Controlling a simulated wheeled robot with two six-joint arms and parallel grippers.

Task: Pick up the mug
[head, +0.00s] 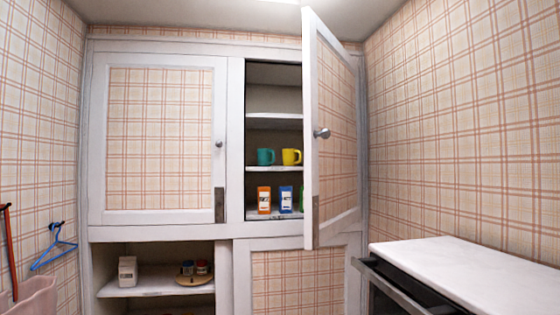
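Two mugs stand upright on the middle shelf of the open upper cupboard. The teal mug (265,156) is on the left. The yellow mug (290,156) is beside it on the right, close to the open door. I cannot tell which of the two the task means. Neither of my grippers shows in the head view, so their state is hidden.
The upper right cupboard door (335,130) stands open toward me. Colored boxes, including an orange one (264,200) and a blue one (286,199), stand on the shelf below. A white counter (470,270) with a partly open drawer or oven front (395,288) is at right.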

